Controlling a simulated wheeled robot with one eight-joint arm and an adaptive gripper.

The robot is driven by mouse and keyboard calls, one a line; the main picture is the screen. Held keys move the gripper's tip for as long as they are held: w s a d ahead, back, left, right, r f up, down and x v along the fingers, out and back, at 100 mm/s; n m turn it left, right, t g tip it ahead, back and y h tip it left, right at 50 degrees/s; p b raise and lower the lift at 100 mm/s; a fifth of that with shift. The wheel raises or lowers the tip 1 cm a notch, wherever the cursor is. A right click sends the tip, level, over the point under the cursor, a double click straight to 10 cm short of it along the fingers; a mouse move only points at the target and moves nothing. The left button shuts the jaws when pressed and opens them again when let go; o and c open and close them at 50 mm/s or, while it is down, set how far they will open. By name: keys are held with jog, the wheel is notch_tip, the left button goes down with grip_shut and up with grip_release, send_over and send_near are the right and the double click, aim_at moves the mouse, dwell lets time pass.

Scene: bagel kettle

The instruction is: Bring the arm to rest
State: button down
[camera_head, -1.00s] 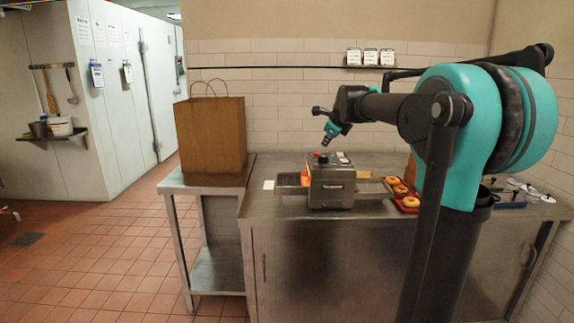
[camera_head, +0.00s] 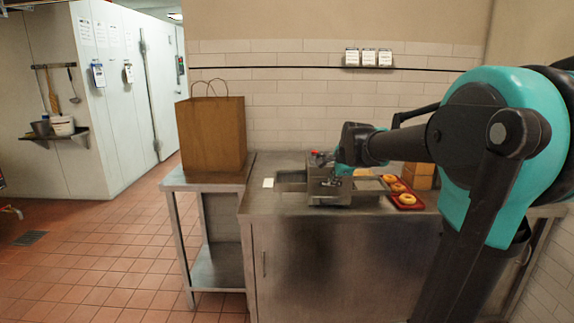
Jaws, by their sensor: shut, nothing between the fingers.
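My arm (camera_head: 480,135) reaches in from the right, with its dark wrist and teal parts over the steel counter. My gripper (camera_head: 334,182) is small and dark, shut with nothing held. It shows in front of the steel machine (camera_head: 322,197), near its upper right side. It hides part of the machine's front and top. I cannot tell whether it touches the machine.
The steel counter (camera_head: 272,199) carries a red tray (camera_head: 408,207) with several bagels and brown boxes (camera_head: 419,176) behind it. A brown paper bag (camera_head: 212,135) stands on the left side table (camera_head: 196,188). The tiled wall is behind; open floor lies left.

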jog(key=s+d+f+n+g, duration=0.1)
jog(key=s+f+n, duration=0.7)
jog(key=s+f, duration=0.3)
jog(key=s+d+f+n+g+h, duration=0.1)
jog(key=s+f+n, duration=0.7)
jog(key=s, duration=1)
notch_tip(320, 180, down, 4)
jog(key=shift+d+f+g, duration=0.1)
jog(key=shift+d+g, duration=0.4)
jog(key=shift+d, duration=0.05)
